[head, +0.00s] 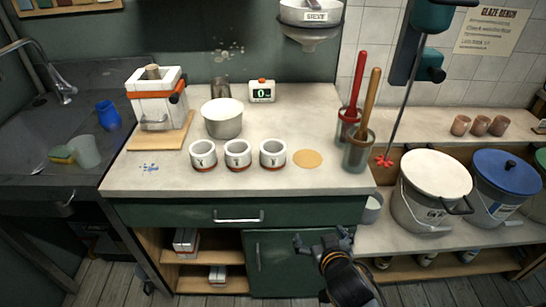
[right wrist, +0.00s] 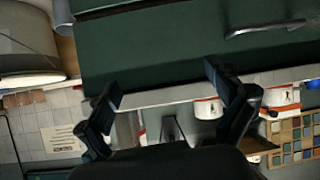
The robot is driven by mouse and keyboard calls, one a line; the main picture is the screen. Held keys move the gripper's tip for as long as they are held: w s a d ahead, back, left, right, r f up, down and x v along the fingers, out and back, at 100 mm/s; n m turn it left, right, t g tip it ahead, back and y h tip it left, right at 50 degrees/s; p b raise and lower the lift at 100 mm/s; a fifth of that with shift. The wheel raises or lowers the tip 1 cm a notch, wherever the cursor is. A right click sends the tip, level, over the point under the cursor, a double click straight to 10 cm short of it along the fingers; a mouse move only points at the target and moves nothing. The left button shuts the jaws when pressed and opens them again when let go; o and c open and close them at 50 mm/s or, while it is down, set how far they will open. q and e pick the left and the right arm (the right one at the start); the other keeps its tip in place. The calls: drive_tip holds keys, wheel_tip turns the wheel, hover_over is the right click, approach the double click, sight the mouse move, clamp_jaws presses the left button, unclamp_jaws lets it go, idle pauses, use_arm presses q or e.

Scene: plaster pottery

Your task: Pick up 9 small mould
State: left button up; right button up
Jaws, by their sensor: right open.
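No mould with a readable 9 shows. White blocks with red bands, which may be small moulds, lie in the open shelves under the counter: one on the upper shelf (head: 186,240) and one on the lower shelf (head: 217,275). A larger white mould (head: 150,110) with an orange strap stands on a wooden board on the counter. My right gripper (head: 322,240) is open and empty in front of the green cabinet door, right of the shelves. Its two fingers are spread in the right wrist view (right wrist: 160,82). My left gripper is out of view.
The counter (head: 290,190) holds three small white pots (head: 238,155), a white bowl (head: 222,122), a timer (head: 262,91) and tool jars (head: 357,152). Lidded buckets (head: 430,200) stand at the right. A drawer handle (head: 238,218) sticks out above the shelves. The counter's front middle is clear.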

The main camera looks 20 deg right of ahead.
drive_tip(key=w+r+t, duration=0.3)
drive_tip(key=w+r, duration=0.2)
drive_tip(key=w, duration=0.1)
drive_tip(key=n+t+y, duration=0.2)
drive_tip(key=t+y, duration=0.1)
drive_tip(key=t, duration=0.1)
approach(270, 145)
drive_tip(key=shift+w+d+r+p, duration=0.2)
drive_tip(key=shift+w+r+p, duration=0.1)
drive_tip(key=shift+w+p, duration=0.25)
drive_tip(key=shift+w+a+f+p, duration=0.1)
drive_tip(key=shift+w+a+p, duration=0.1)
drive_tip(key=shift+w, duration=1.35)
drive_tip(key=shift+w+a+p, duration=0.15)
drive_tip(key=shift+w+p, duration=0.05)
drive_tip(key=shift+w, duration=1.35)
drive_tip(key=shift+c, duration=0.5)
drive_tip(key=c, duration=1.4)
